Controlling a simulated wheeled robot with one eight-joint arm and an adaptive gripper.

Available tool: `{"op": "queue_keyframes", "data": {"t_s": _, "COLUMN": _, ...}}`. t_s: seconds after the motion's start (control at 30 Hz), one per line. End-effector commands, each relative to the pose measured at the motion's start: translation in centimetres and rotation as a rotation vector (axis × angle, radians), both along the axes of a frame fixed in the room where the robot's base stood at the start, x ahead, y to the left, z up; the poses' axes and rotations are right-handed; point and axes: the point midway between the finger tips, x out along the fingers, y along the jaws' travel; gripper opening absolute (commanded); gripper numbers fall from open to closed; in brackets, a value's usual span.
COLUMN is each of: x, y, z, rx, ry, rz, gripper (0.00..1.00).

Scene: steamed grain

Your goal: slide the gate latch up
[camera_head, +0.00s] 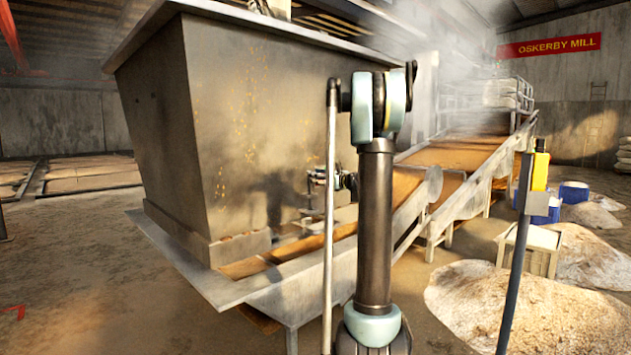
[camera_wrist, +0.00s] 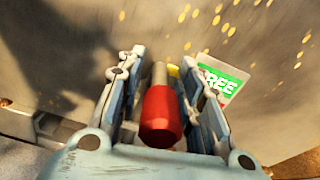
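A red knob (camera_wrist: 160,118) on a metal stem (camera_wrist: 158,76), which looks like the gate latch handle, stands out from the hopper wall in the wrist view. My gripper (camera_wrist: 160,65) has its two fingers on either side of the knob and stem. The fingers are spread, with a gap at the left of the knob; contact at the right side is hard to tell. In the head view, my gripper (camera_head: 318,180) is small at the hopper's right face (camera_head: 260,120). The latch cannot be made out there, partly behind my arm.
A green label reading "REE" (camera_wrist: 222,84) is beside my right finger, partly covered. A sloping conveyor (camera_head: 460,155) carries brown grain beyond the hopper. A post with a yellow control box (camera_head: 540,170), a crate (camera_head: 530,250) and grain heaps (camera_head: 535,310) stand at right. Steam drifts above.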

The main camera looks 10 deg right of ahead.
Motion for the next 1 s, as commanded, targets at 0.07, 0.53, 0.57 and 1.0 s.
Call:
{"op": "queue_keyframes", "data": {"t_s": 0.07, "x": 0.0, "y": 0.0, "z": 0.0, "rx": 0.0, "ry": 0.0, "rz": 0.0, "gripper": 0.44}}
{"op": "queue_keyframes", "data": {"t_s": 0.53, "x": -1.4, "y": -1.1, "z": -0.1, "rx": -0.001, "ry": 0.0, "rz": -0.002, "gripper": 0.44}}
{"op": "queue_keyframes", "data": {"t_s": 0.57, "x": -1.8, "y": -1.4, "z": -0.1, "rx": -0.001, "ry": 0.0, "rz": -0.002, "gripper": 0.44}}
{"op": "queue_keyframes", "data": {"t_s": 1.0, "x": -8.2, "y": -6.0, "z": -0.2, "rx": -0.001, "ry": 0.001, "rz": -0.002, "gripper": 0.44}}
